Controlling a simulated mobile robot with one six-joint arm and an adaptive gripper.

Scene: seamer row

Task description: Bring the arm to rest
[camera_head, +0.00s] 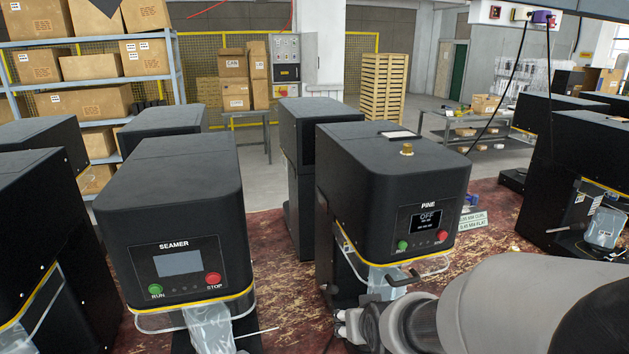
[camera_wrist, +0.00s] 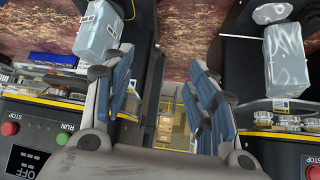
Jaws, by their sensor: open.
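My arm reaches in from the lower right of the head view. My gripper (camera_head: 352,325) is at its end, low in front of the PINE seamer (camera_head: 385,190), and partly cut off by the bottom edge. In the wrist view my gripper (camera_wrist: 160,95) shows two blue-padded fingers spread wide apart, with nothing between them. The PINE seamer's display (camera_head: 426,219) reads OFF. Whether my gripper touches the machine's clear guard (camera_head: 400,272) cannot be told.
Another seamer (camera_head: 170,215) stands left of the PINE one, with more black machines at both sides. A pouch (camera_wrist: 98,30) and a second pouch (camera_wrist: 285,55) hang near the fingers. Shelving with boxes (camera_head: 95,60) and a pallet stack (camera_head: 384,82) stand behind. Open floor (camera_head: 262,180) shows between machines.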

